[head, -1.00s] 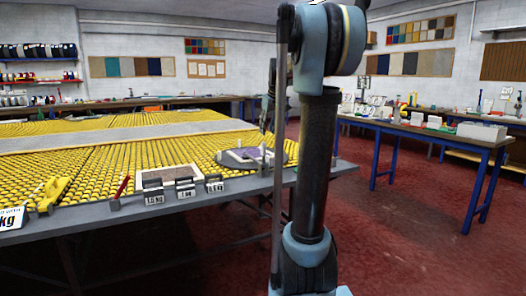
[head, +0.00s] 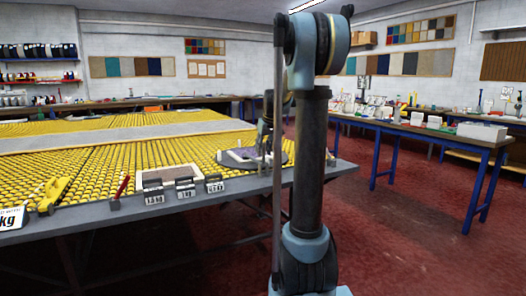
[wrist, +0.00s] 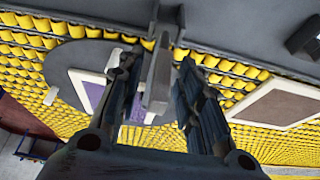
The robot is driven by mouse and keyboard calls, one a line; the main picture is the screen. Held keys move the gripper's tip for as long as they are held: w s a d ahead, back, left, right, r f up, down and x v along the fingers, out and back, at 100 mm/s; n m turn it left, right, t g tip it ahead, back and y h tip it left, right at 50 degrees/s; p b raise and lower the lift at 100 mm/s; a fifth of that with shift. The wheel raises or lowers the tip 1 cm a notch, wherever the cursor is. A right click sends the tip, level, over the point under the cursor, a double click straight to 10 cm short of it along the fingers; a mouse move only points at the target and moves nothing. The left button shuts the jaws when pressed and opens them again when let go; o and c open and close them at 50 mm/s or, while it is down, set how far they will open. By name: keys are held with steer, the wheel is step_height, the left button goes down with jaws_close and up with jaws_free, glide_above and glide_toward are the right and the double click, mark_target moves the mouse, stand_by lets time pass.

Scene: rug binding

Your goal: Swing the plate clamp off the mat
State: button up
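A round grey plate (head: 278,160) lies at the right end of the table, with a small purple and white mat (head: 244,154) on it. In the wrist view the plate (wrist: 62,72) and the purple mat (wrist: 95,95) show behind my left finger. A grey upright bar, seemingly the plate clamp (wrist: 158,75), stands between my fingers. My gripper (wrist: 158,68) is open around this bar. The left finger is close to it or touching, and a gap shows on the right. In the head view my gripper (head: 264,150) is low over the plate, partly hidden by my arm.
Yellow ribbed rolls (head: 110,165) cover the table, with a grey strip across them. Near the front edge are a framed tray (head: 160,175), several labelled weights (head: 186,187), a red-handled tool (head: 121,188) and a yellow tool (head: 54,190). A blue-legged bench (head: 440,135) stands at right.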

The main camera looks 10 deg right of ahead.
jaws_close()
